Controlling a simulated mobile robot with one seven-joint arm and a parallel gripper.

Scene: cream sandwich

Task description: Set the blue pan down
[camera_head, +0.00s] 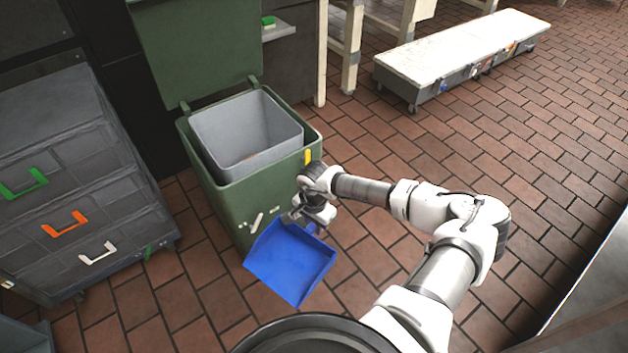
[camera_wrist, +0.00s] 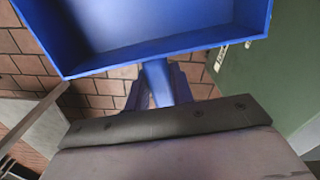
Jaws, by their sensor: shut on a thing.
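The blue pan (camera_head: 290,262) is a dustpan with a flat blue tray, in front of the green bin in the head view. It also fills the top of the wrist view (camera_wrist: 150,28). My gripper (camera_head: 303,217) is shut on the pan's short blue handle, and its dark fingers (camera_wrist: 158,90) show on both sides of the handle in the wrist view. Brick floor shows beyond the pan's edges. I cannot tell whether the pan touches the floor.
The green bin (camera_head: 225,200) with a raised lid and grey liner (camera_head: 250,135) stands close behind the pan. A grey drawer cabinet (camera_head: 70,180) is at the left. A low white wheeled platform (camera_head: 460,55) is at the back right. The brick floor (camera_head: 440,140) at the right is clear.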

